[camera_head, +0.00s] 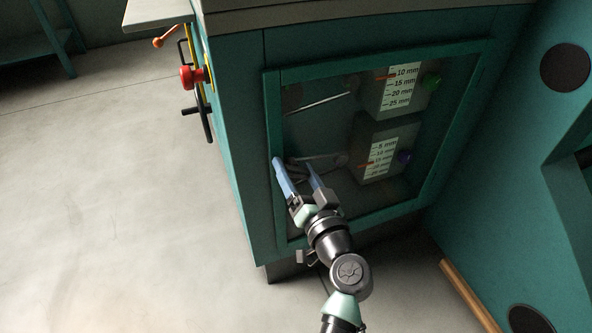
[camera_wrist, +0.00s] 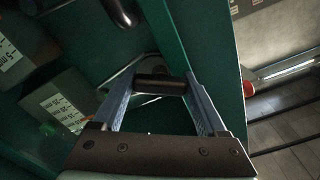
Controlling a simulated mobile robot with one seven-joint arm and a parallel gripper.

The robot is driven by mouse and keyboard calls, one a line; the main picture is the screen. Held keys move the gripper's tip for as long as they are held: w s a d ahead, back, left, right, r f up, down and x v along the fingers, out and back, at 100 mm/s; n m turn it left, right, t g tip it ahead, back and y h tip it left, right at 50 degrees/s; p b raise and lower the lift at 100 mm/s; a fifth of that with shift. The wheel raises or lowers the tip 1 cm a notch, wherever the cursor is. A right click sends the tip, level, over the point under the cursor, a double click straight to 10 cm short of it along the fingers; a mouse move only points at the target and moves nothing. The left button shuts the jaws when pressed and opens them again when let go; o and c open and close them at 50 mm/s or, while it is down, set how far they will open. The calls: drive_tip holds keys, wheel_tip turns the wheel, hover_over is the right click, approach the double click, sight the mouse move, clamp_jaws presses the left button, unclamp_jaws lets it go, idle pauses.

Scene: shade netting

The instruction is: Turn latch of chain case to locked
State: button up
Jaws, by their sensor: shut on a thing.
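The chain case (camera_head: 272,120) is a teal cabinet with a framed see-through front panel, seen in the head view. My gripper (camera_head: 293,162) reaches the lower left part of this panel, its two blue fingers pointing at the frame's left side. In the wrist view my gripper (camera_wrist: 160,80) has its fingers on either side of a dark, short bar, which looks like the latch (camera_wrist: 160,87). The fingers are shut on its two ends. In the head view the latch is hidden by the fingers, and its locked or unlocked marking cannot be made out.
Behind the panel are two millimetre scales, the upper (camera_head: 398,88) and the lower (camera_head: 380,160). A red knob (camera_head: 190,77) and a black lever sit on the case's left side. A teal wall (camera_head: 520,190) stands close at right. The floor (camera_head: 110,190) at left is clear.

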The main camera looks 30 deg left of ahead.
drive_tip(key=m+p, duration=0.1)
drive_tip(key=m, duration=0.5)
drive_tip(key=shift+p, duration=0.3)
drive_tip(key=m+p, duration=0.2)
drive_tip(key=m, duration=0.3)
drive_tip(key=shift+m, duration=0.3)
drive_tip(key=o, duration=1.3)
drive_tip(key=p+v, duration=0.2)
drive_tip(key=v, duration=1.1)
drive_tip(key=shift+p, duration=0.4)
